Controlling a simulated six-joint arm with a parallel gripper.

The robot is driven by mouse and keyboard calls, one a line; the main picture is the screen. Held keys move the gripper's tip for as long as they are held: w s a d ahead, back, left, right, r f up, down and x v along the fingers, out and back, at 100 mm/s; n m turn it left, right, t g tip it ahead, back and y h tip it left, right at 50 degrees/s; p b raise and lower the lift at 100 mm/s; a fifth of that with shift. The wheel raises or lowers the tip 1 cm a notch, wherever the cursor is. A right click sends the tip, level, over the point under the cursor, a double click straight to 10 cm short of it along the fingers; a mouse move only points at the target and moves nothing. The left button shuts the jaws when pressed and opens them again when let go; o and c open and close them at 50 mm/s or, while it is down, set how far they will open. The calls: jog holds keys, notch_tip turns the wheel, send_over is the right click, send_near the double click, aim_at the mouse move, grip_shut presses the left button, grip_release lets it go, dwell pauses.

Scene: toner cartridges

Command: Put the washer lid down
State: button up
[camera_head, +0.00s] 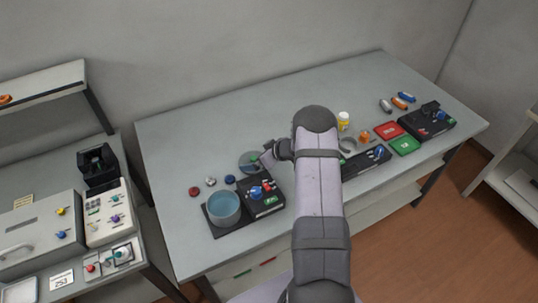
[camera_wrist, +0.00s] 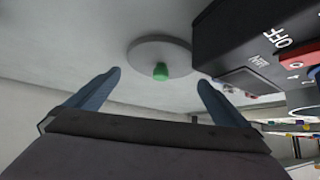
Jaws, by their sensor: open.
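The washer lid is a thin round disc with a small green knob. It lies on the grey table to the left of my gripper (camera_head: 264,160) in the head view (camera_head: 247,157). In the wrist view the lid (camera_wrist: 142,57) lies flat on the table surface, with its green knob ahead of the gap between my open fingers (camera_wrist: 160,80). The fingers are apart and hold nothing. The washer, a blue open tub (camera_head: 223,209) on a dark base, stands in front of the lid, toward the table's front left.
The washer's black control box (camera_head: 265,198) stands right of the tub and looms at upper right in the wrist view (camera_wrist: 255,45). Small red, silver and blue parts (camera_head: 211,182) lie left of the lid. Red and green pads (camera_head: 389,131) and black devices are at right. The back of the table is clear.

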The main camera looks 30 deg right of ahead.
jog(key=s+r+m+g+h+b, duration=0.1)
jog(key=s+r+h, duration=0.2)
jog(key=s+r, duration=0.35)
jog(key=s+r+m+g+h, duration=0.1)
jog(key=s+r+m+h, duration=0.15)
jog(key=r, duration=0.65)
jog(key=s+a+g, duration=0.2)
jog(key=s+a, duration=0.3)
jog(key=s, duration=0.3)
jog(key=s+a+g+y, duration=0.1)
jog(key=s+a+g, duration=0.1)
jog(key=s+a, duration=0.3)
jog(key=s+a+g+y, duration=0.1)
jog(key=s+a, duration=0.4)
jog(key=s, duration=0.8)
jog(key=shift+a+r+m+g, duration=0.4)
jog(key=shift+m+g, duration=0.05)
jog(key=shift+g, duration=0.25)
